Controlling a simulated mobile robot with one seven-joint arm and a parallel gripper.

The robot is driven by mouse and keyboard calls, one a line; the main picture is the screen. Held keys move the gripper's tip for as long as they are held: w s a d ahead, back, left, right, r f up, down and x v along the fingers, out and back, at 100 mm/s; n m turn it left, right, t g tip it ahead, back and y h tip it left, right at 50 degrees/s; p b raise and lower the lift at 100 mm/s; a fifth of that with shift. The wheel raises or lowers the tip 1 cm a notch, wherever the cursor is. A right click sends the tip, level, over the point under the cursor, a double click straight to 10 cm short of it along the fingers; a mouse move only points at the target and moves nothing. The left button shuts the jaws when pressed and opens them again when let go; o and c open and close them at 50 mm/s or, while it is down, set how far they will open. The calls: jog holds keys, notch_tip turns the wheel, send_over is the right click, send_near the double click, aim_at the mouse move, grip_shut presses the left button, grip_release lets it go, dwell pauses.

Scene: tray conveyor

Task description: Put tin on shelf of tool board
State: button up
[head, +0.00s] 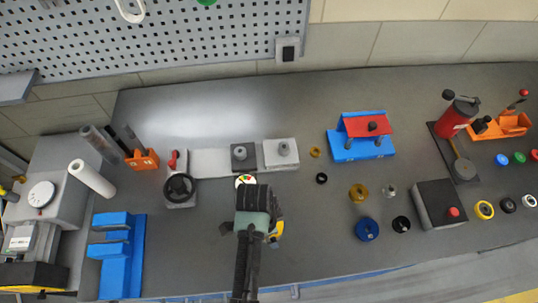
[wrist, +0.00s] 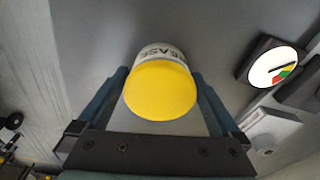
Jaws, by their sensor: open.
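The tin has a yellow lid and a pale side with dark lettering, partly readable as "EASE"; it shows in the wrist view (wrist: 160,90). In the head view only a yellow sliver of the tin (head: 277,231) shows beside my gripper (head: 258,218), which hides the rest. My gripper's fingers are open, one on each side of the tin in the wrist view. I cannot tell whether either finger touches it. The tool board (head: 150,35) is a perforated panel at the upper left of the head view. A grey shelf (head: 15,88) sits at its lower left end.
A round gauge (head: 245,180) lies just beyond my gripper, and it shows at right in the wrist view (wrist: 275,68). Grey blocks (head: 281,153), a black handwheel (head: 179,187) and a blue vise (head: 117,250) stand nearby. The bench's back middle is clear.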

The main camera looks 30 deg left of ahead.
jog(key=shift+f, duration=0.15)
jog(key=c, duration=1.4)
grip_shut()
